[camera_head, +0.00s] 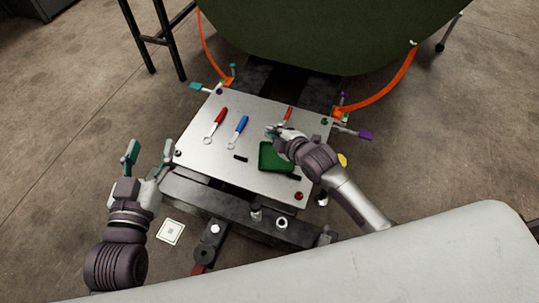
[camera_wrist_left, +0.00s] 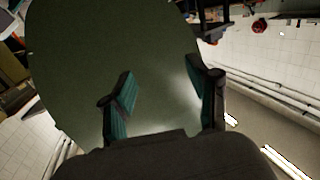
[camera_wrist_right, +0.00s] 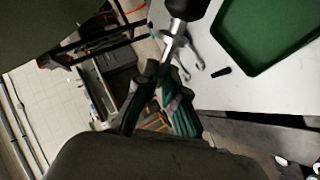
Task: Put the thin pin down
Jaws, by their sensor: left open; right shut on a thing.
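My right gripper (camera_head: 273,131) is over the right half of the silver plate (camera_head: 196,152), just above and left of the green tray (camera_head: 275,155). In the right wrist view its fingers (camera_wrist_right: 160,78) are closed around the thin pin (camera_wrist_right: 172,42), a slim silver shaft with a dark, thicker end (camera_wrist_right: 187,8). The pin's lower end is hidden between the fingers. I cannot tell whether it touches the plate. My left gripper (camera_head: 148,158) is open and empty, off the plate's left edge; the left wrist view shows its spread fingers (camera_wrist_left: 170,88).
A red-handled wrench (camera_head: 217,122), a blue-handled wrench (camera_head: 238,129) and a red handle (camera_head: 288,114) are on the plate. A small black piece (camera_head: 240,158) lies left of the tray. Teal and purple clamps line the edges. A dark green panel (camera_head: 330,35) stands behind.

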